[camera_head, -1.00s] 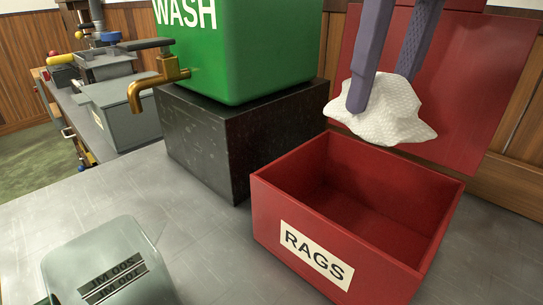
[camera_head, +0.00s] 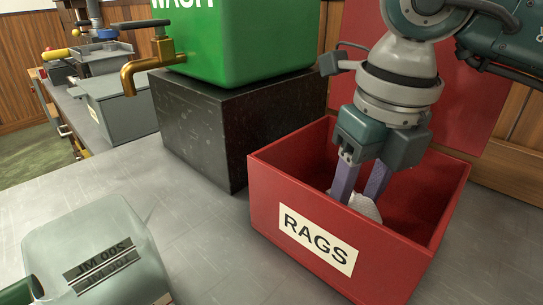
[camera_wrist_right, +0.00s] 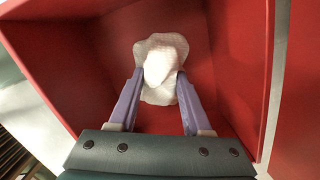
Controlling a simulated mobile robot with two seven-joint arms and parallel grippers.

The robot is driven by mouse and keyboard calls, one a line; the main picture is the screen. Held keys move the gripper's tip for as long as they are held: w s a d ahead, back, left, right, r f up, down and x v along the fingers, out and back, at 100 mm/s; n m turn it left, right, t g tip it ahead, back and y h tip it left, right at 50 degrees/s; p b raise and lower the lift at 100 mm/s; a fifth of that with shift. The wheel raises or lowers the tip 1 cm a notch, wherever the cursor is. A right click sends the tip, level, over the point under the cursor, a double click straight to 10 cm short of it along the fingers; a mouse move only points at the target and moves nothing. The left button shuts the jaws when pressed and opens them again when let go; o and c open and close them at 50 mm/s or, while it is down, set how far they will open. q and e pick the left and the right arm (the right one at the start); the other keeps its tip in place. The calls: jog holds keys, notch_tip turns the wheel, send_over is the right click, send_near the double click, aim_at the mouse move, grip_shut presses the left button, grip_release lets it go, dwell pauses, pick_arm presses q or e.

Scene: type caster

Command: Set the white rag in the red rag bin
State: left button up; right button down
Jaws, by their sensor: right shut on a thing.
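The red rag bin (camera_head: 268,200), labelled RAGS, stands open on the grey worktop. My right gripper (camera_head: 362,200) reaches down inside it from above, with its purple fingers below the rim. It is shut on the white rag (camera_head: 366,208), which is mostly hidden by the bin's front wall in the head view. In the right wrist view the white rag (camera_wrist_right: 160,62) is bunched between the two fingertips, with red bin walls around it. I cannot tell whether the rag touches the bin floor. My left gripper is not in view.
A green WASH tank (camera_head: 250,40) with a brass tap (camera_head: 140,72) sits on a dark block (camera_head: 205,130) left of the bin. A grey-green rounded object (camera_head: 95,245) is at the front left. The worktop (camera_head: 185,215) between them is clear.

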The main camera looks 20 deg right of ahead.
aim_at(365, 205)
jog(key=shift+f, duration=0.2)
jog(key=shift+c, duration=1.7)
grip_release()
jog(key=shift+r, duration=0.1)
jog(key=shift+r, duration=0.25)
notch_tip(365, 205, up, 12)
jog(key=s+p, duration=0.1)
jog(key=shift+s, duration=0.25)
jog(key=shift+f, duration=0.15)
